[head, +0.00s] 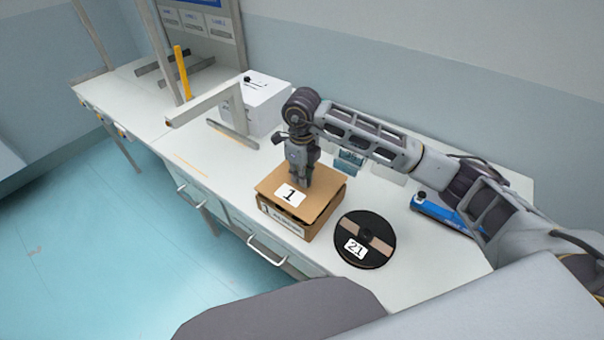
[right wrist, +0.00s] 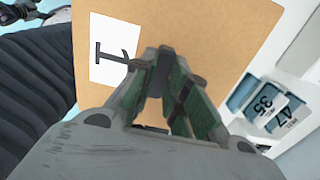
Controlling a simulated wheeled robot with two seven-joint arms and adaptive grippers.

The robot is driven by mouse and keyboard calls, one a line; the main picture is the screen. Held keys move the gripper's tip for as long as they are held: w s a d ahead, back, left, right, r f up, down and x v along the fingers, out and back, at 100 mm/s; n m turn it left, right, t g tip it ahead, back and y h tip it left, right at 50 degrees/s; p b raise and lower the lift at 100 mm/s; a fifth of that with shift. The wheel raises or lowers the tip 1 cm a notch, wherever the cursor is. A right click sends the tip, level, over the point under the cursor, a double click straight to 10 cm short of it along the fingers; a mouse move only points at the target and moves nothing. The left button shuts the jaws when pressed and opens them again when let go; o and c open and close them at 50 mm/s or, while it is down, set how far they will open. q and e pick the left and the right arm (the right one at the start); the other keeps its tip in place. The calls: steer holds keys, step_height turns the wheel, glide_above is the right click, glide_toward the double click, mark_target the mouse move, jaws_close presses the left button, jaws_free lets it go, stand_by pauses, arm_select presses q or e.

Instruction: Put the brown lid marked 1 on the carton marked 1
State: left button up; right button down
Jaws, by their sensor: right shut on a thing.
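The brown lid (head: 270,187) bears a white label marked 1 and covers the top of the brown carton (head: 325,218). A dark gap shows between lid and carton along the right side, so I cannot tell whether the lid is fully seated. The carton's front label is partly readable. My right gripper (head: 304,181) points down at the lid's middle and is shut on the lid, apparently at a small grip that its fingers hide. The lid also fills the upper right wrist view (right wrist: 220,35), behind the fingers (right wrist: 165,85). My left gripper is not in view.
A black reel (head: 378,225) marked 21 lies right of the carton, close to it. A blue device (head: 440,212) lies farther right. A white box (head: 262,100) and a grey bracket stand at the back left. Blue cards (right wrist: 262,100) stand behind the carton. The bench left of the carton is clear.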

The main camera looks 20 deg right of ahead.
steer(key=shift+f, duration=0.3)
steer(key=shift+b, duration=0.35)
stand_by(0.5)
stand_by(0.5)
steer(key=shift+b, duration=0.35)
stand_by(1.2)
steer(key=shift+f+b, duration=0.75)
steer(key=shift+f, duration=0.2)
stand_by(0.3)
steer(key=shift+f, duration=0.25)
